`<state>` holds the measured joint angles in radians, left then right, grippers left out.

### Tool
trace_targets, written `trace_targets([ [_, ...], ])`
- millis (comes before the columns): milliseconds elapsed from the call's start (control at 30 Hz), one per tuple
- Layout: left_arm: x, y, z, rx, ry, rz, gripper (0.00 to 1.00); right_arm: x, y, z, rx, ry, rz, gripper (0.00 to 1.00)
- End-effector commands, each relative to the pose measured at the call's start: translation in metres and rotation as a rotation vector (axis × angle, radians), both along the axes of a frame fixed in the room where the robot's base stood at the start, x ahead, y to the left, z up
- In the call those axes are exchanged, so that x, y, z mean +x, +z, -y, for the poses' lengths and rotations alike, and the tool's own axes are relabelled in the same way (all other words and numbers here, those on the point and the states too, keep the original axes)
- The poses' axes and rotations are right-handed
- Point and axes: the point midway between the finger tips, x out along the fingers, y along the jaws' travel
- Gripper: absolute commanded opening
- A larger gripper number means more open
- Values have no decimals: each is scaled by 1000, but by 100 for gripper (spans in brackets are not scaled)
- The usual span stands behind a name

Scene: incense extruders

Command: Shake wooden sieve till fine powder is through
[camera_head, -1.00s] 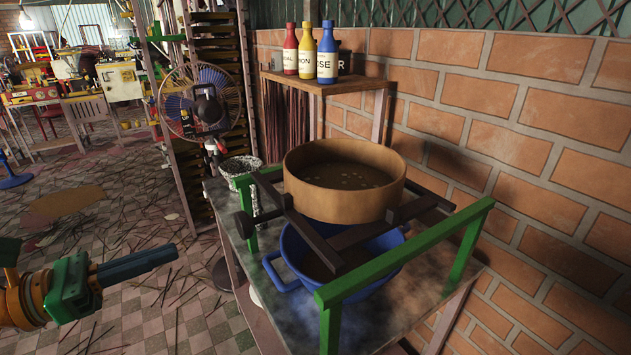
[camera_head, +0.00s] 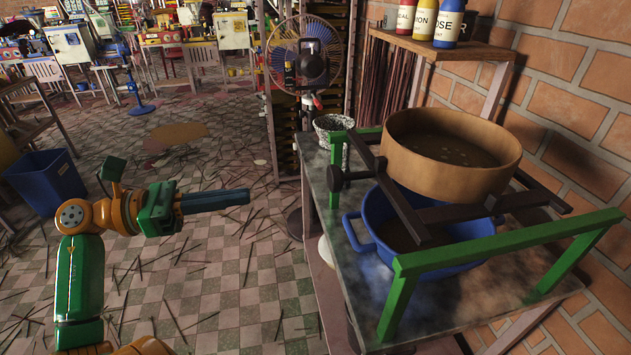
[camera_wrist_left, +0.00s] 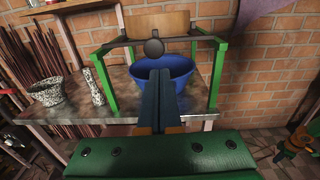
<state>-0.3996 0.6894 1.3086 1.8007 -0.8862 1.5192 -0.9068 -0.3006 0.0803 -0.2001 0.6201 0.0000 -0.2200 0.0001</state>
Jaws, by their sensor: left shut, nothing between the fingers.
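The round wooden sieve (camera_head: 450,175) sits on dark rails on a green frame (camera_head: 510,243), with some bits lying inside it. A blue two-handled basin (camera_head: 375,238) stands below it on the table; brownish powder shows in it. A dark round knob (camera_head: 336,178) sticks out at the left end of the rails. My left gripper (camera_head: 246,198) is shut and empty, left of the table and apart from the sieve. In the left wrist view its fingers (camera_wrist_left: 161,85) point toward the basin (camera_wrist_left: 178,68), with the knob (camera_wrist_left: 154,47) and sieve (camera_wrist_left: 156,22) above. My right gripper is not in view.
The table top (camera_head: 335,205) also bears a speckled pot (camera_head: 333,127). Bottles stand on a shelf (camera_head: 440,43) by the brick wall. A fan (camera_head: 303,60) stands behind. Thin sticks litter the tiled floor, and a blue bin (camera_head: 48,178) stands at left.

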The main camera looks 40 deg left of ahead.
Motion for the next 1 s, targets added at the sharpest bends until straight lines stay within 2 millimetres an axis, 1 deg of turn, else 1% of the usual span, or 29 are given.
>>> trace_targets([
  [33, 6, 4, 6, 0, -3, 1, 0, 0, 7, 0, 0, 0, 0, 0],
  [100, 18, 5, 16, -1, -3, 2, 0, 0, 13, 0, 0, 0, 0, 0],
  [400, 69, 6, 57, -1, -4, 3, 0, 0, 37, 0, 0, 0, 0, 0],
  [500, 83, 5, 67, -1, -2, 3, 0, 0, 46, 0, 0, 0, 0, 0],
  [600, 92, 4, 74, -1, -1, 2, 0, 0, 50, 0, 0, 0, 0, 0],
  [700, 97, 2, 78, -1, -1, 2, 0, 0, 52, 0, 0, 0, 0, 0],
  [1000, 99, 0, 79, -1, 0, 1, 0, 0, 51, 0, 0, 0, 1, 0],
])
